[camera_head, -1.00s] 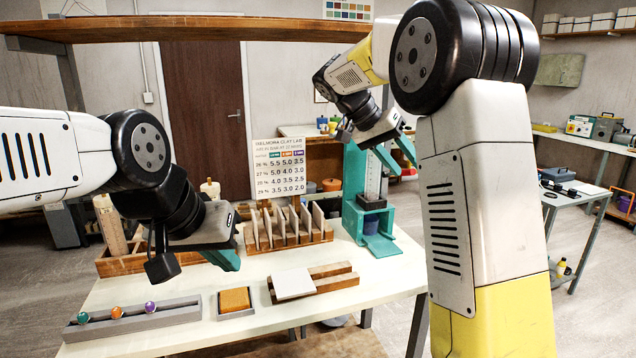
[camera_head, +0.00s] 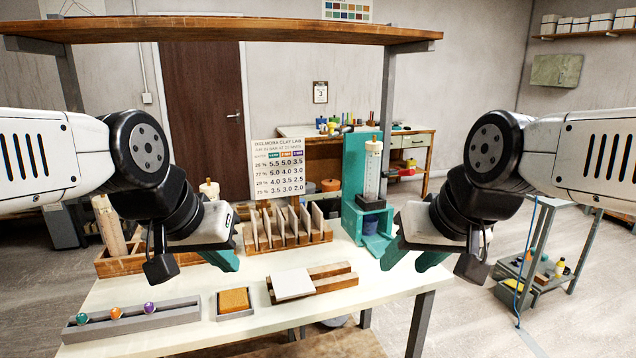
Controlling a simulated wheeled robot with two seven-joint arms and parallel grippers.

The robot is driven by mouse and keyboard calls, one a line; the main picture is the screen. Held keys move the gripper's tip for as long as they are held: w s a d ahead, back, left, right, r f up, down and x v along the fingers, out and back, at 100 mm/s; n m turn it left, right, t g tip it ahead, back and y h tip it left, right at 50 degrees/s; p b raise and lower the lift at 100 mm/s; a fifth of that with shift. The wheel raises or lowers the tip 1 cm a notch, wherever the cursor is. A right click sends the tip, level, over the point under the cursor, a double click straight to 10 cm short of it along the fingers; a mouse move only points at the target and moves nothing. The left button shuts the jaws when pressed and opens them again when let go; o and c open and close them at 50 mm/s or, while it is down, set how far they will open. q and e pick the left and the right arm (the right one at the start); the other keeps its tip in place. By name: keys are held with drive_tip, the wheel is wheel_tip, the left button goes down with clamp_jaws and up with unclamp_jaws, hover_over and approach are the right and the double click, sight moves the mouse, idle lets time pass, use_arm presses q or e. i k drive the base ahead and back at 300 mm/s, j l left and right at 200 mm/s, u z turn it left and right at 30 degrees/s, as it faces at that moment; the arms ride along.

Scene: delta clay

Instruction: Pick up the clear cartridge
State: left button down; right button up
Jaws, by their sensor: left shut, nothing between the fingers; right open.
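A clear cartridge (camera_head: 371,170) with dark scale marks and a cream top stands upright in the teal stand (camera_head: 352,175) at the table's back right. A dark purple cup (camera_head: 371,224) sits below it in the stand. My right gripper (camera_head: 412,259) is open and empty, in front of the stand and to its right, with its teal fingers pointing down and apart. My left gripper (camera_head: 226,261) is shut and empty, over the left part of the table near the wooden rack. Neither gripper touches the cartridge.
A wooden rack (camera_head: 290,244) of upright slats stands left of the stand. In front lie a white tile on a wooden block (camera_head: 337,281), an orange sponge-like pad (camera_head: 234,300) and a grey tray (camera_head: 178,317) with three coloured knobs. A sign (camera_head: 278,166) stands behind. The table's front right is bare.

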sight(372, 160)
drive_tip(key=i+l+u, duration=0.25)
drive_tip(key=i+l, duration=0.4)
drive_tip(key=l, duration=0.1)
